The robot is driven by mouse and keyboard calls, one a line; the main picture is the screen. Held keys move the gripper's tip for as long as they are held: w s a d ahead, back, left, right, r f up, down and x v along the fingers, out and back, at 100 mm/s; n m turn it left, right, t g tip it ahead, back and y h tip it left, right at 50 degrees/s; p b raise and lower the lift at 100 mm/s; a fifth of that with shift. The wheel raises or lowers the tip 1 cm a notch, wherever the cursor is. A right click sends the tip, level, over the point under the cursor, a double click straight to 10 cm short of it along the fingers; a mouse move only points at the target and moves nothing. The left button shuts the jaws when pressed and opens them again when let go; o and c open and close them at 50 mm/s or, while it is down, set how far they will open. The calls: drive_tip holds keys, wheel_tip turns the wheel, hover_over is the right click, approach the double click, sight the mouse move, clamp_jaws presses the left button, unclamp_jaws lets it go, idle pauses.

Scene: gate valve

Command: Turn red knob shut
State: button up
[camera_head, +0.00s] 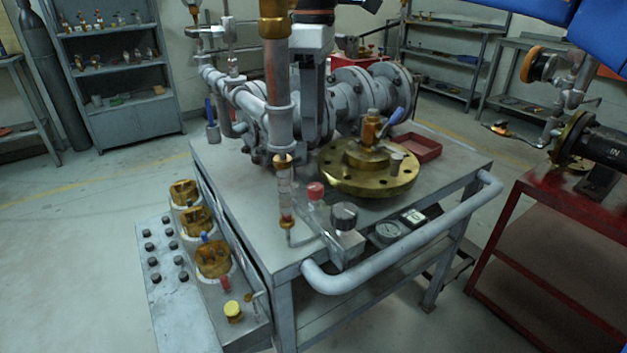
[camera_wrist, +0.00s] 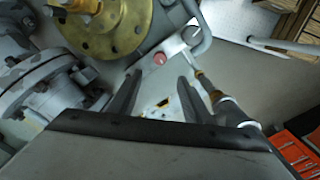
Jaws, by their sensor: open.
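The red knob (camera_head: 316,190) is a small round knob near the front of the grey cart top, beside a black knob (camera_head: 344,215) and a clear upright tube (camera_head: 284,195). In the wrist view the red knob (camera_wrist: 159,58) shows just beyond the fingertips, roughly midway between them. My gripper (camera_wrist: 160,78) is open, with its two dark fingers spread apart and nothing seen between them. The knob looks apart from both fingers, though the depth gap is hard to judge.
A brass flange (camera_head: 368,178) lies right behind the knob and also shows in the wrist view (camera_wrist: 112,28). Large grey pipework (camera_head: 355,90) fills the back of the cart. A thick grey handrail (camera_head: 400,262) runs along the front. Gauges (camera_head: 388,230) sit right of the black knob.

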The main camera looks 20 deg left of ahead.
sight(314, 186)
wheel_tip(314, 186, down, 14)
drive_tip(key=shift+f, duration=0.1)
idle(0.4)
drive_tip(key=c, duration=1.1)
drive_tip(key=shift+o, duration=0.2)
